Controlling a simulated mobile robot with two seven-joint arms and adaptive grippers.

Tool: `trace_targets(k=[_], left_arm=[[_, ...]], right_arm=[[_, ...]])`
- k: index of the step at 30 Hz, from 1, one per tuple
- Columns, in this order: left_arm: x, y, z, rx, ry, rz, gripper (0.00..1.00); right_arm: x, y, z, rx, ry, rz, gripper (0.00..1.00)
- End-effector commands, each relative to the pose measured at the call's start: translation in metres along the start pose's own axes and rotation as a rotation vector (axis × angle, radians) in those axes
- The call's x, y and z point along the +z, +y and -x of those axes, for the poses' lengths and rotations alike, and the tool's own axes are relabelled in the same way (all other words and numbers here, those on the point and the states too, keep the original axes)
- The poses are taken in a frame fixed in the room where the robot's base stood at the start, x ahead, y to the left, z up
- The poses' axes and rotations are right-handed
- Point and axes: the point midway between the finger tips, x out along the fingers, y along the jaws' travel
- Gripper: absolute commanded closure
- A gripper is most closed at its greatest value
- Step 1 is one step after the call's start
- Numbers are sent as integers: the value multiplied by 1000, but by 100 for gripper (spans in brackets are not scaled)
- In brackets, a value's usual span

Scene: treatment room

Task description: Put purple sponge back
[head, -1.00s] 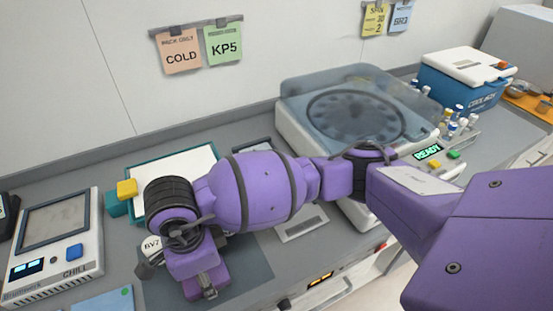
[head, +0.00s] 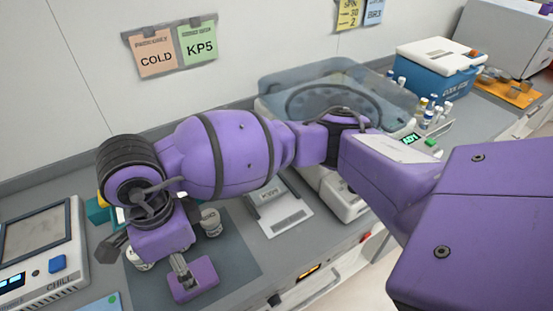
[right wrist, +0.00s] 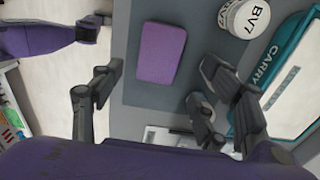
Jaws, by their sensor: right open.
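The purple sponge (right wrist: 161,52) lies flat on a dark grey mat (right wrist: 150,95) in the right wrist view. It also shows in the head view (head: 193,281), partly covered by a finger. My right gripper (right wrist: 161,80) is open and empty, its fingers spread to either side of the sponge in the picture. In the head view the right gripper (head: 147,258) hangs above the mat. I cannot tell its exact height. A purple arm with a dark tip, apparently my left gripper (right wrist: 95,25), shows at the top left of the wrist view; its jaws are unclear.
A white jar marked BV7 (right wrist: 244,17) stands beside the mat, near a teal-edged CARRY tray (right wrist: 239,120). Another jar (head: 210,222) stands close to my right wrist. The CHILL device (head: 40,255) is at left, a centrifuge (head: 335,185) behind. Open floor lies beyond the counter edge.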

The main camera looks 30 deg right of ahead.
Motion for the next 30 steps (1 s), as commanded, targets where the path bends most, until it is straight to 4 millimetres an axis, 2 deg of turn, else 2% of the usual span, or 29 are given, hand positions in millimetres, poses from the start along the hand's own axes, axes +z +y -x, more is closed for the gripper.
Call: trace_targets(k=[1,3,9,30], left_arm=[[0,0,0,1,-1,0,60],[1,1,0,1,-2,0,60],[3,0,0,2,-7,-1,60],[1,-1,1,1,-3,-5,60]], right_arm=[[0,-2,12,-7,0,2,32],[0,-2,23,-6,0,0,32],[0,-1,40,-3,1,1,32],[0,0,41,0,1,0,32]])
